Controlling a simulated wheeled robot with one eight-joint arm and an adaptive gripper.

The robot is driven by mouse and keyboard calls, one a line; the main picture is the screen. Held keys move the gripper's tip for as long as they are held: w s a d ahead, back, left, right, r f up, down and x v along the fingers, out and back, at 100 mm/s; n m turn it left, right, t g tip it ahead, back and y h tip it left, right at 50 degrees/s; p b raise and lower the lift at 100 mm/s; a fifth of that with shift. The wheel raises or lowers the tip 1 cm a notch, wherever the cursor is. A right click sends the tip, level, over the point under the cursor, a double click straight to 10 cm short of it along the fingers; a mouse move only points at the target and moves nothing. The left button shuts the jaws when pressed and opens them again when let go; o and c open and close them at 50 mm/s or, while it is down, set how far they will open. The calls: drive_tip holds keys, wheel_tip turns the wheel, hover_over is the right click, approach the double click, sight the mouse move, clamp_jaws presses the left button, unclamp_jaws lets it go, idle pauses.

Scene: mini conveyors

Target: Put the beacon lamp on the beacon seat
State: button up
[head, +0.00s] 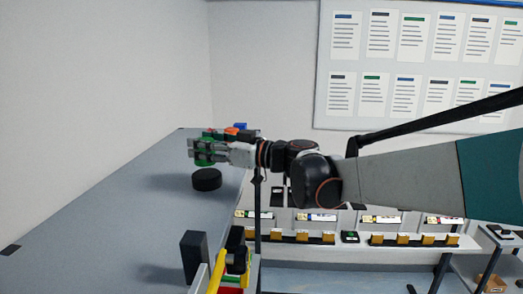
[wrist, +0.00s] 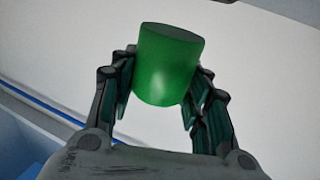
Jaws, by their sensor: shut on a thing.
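My gripper (head: 195,150) is shut on a green cylinder, the beacon lamp (wrist: 166,68). In the wrist view the lamp sits between the two fingers, which touch its sides. In the head view, green parts of the lamp (head: 205,161) show around the fingers. A round black disc, which looks like the beacon seat (head: 206,180), stands on the grey table just below the gripper and lamp. A gap shows between lamp and disc in the head view. The disc is not seen in the wrist view.
The grey table (head: 120,220) is mostly clear to the left. A dark upright block (head: 194,256) stands near the front, beside yellow and red parts (head: 226,280). Orange (head: 232,130) and blue (head: 241,126) parts show behind my gripper. A shelf (head: 350,248) with small yellow items runs at the right.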

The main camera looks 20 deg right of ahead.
drive_tip(key=shift+f, duration=1.4)
drive_tip(key=shift+f, duration=0.1)
drive_tip(key=o, duration=1.1)
drive_tip(key=shift+w, duration=0.1)
